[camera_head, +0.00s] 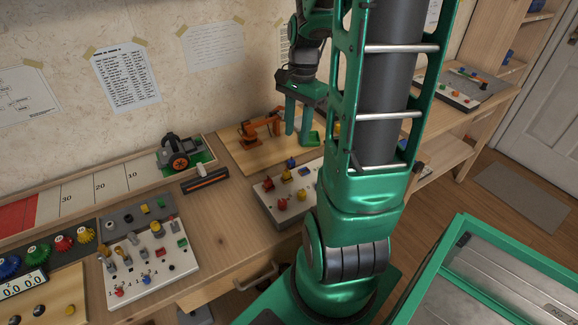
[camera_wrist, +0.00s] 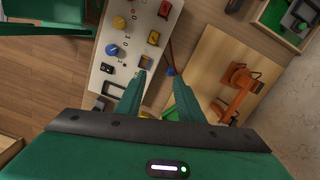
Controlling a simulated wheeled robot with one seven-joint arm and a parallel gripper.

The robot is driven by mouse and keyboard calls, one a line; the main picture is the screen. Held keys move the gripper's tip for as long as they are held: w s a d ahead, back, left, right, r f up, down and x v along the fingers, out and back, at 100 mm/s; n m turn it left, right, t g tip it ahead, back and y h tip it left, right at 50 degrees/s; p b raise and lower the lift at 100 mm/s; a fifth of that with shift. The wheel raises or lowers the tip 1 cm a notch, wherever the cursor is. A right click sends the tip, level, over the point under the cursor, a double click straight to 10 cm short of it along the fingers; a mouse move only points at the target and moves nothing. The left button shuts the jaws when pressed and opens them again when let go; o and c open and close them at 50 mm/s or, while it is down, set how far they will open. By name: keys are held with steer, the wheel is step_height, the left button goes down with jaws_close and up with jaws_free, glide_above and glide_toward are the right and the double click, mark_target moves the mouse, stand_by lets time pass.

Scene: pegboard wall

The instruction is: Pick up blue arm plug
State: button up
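In the head view a small blue plug (camera_head: 291,162) shows at the back edge of the grey-white plug board (camera_head: 268,213). In the wrist view a small blue piece (camera_wrist: 170,71), which looks like the same plug, lies beside the board's edge, between the fingertips in the picture and near the right one. My gripper (camera_wrist: 160,76) is open and empty, with two green fingers pointing at the bench. It appears to hang above the board's back edge; I cannot tell the exact height. In the head view my gripper (camera_head: 302,142) is green and partly hidden behind my arm.
A small orange toy arm (camera_head: 262,128) stands on a wooden board just behind; it shows in the wrist view (camera_wrist: 240,82). Red and yellow pieces and a larger blue knob (camera_wrist: 112,50) crowd the plug board. Another board (camera_head: 150,262) with plugs lies left.

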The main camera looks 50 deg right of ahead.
mark_target(292, 161)
steer(key=w+f+m, duration=0.1)
steer(key=f, duration=0.3)
steer(key=w+d+f+m, duration=0.1)
steer(key=f, duration=0.3)
steer(key=w+f+m, duration=0.1)
steer(key=f, duration=0.4)
steer(key=shift+d+y, duration=0.3)
steer(key=shift+d, duration=0.05)
jaws_close()
